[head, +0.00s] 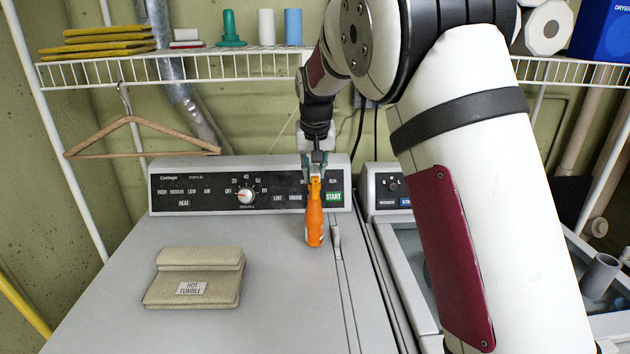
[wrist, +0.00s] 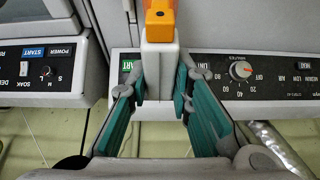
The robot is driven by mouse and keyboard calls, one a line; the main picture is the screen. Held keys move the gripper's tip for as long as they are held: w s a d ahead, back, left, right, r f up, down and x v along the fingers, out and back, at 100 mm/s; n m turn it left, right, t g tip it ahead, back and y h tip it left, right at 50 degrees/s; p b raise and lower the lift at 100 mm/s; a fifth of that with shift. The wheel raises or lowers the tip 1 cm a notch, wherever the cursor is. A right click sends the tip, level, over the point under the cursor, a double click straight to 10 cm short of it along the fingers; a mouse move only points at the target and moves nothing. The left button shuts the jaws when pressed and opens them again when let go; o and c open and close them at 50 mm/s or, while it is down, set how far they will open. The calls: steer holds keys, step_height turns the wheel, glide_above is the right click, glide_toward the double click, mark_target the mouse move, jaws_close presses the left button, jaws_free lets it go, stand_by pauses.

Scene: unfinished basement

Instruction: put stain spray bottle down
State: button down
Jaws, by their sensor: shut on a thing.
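The orange stain spray bottle (head: 314,222) is upright in front of the dryer's control panel, over the back right of the dryer top (head: 240,235). My gripper (head: 315,165) is shut on its upper end from above. In the wrist view the bottle (wrist: 160,28) stands between the green-padded fingers (wrist: 160,85), with a pale grey part nearest the palm. I cannot tell whether the bottle's base touches the dryer top or hangs just above it.
A folded beige cloth pouch (head: 195,277) lies on the dryer's front left. A control panel (head: 250,186) rises behind. A wire shelf (head: 190,68) with a hanging wooden hanger (head: 130,135) is above. An open-topped washer (head: 405,240) stands right. The dryer's middle is clear.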

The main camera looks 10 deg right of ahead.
mark_target(314, 207)
steer(key=shift+s+f+p, duration=0.1)
steer(key=shift+f+p, duration=0.25)
steer(key=shift+f, duration=1.25)
steer(key=c, duration=1.4)
jaws_free()
steer(key=shift+c, duration=0.2)
